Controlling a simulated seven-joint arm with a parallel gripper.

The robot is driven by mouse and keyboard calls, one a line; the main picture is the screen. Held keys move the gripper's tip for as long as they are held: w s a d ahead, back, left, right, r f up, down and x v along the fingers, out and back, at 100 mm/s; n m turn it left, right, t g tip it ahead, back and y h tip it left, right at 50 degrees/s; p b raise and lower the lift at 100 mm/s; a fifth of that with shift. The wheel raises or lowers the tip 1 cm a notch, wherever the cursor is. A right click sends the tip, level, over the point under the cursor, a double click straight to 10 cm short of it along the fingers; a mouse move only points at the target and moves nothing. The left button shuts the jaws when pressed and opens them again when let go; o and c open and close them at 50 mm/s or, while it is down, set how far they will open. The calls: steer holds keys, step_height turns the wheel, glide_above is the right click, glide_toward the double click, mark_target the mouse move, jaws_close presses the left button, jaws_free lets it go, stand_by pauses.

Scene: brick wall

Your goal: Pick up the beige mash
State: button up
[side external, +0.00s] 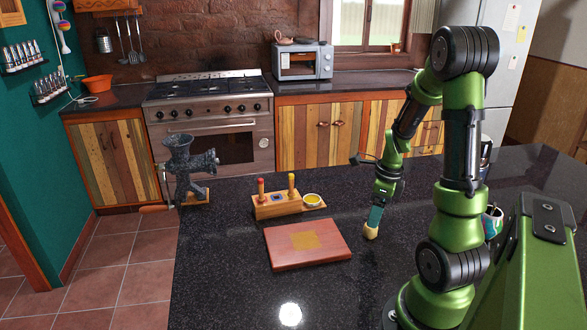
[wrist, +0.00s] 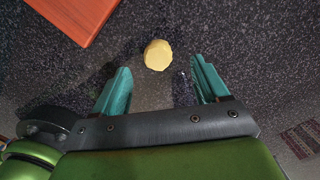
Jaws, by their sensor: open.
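The beige mash (side external: 370,232) is a small pale yellow lump on the dark speckled counter, to the right of the wooden board. In the wrist view the mash (wrist: 158,55) lies beyond the fingertips, roughly centred between the two teal fingers. My gripper (side external: 374,222) points down close above or beside the mash in the side view. In the wrist view my gripper (wrist: 158,75) is open, with nothing between its fingers. I cannot tell from the side view whether a finger touches the mash.
A dark grinder (side external: 187,168) is at the counter's left edge. The front counter is clear.

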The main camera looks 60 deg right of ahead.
mark_target(370, 230)
steer(key=shift+w+a+f, duration=0.1)
steer(key=shift+w+f, duration=0.05)
steer(key=shift+f, duration=1.2)
steer(key=shift+w+a+f, duration=0.1)
steer(key=shift+w+f, duration=0.05)
steer(key=shift+f, duration=1.2)
steer(key=shift+c, duration=0.5)
steer(key=c, duration=0.8)
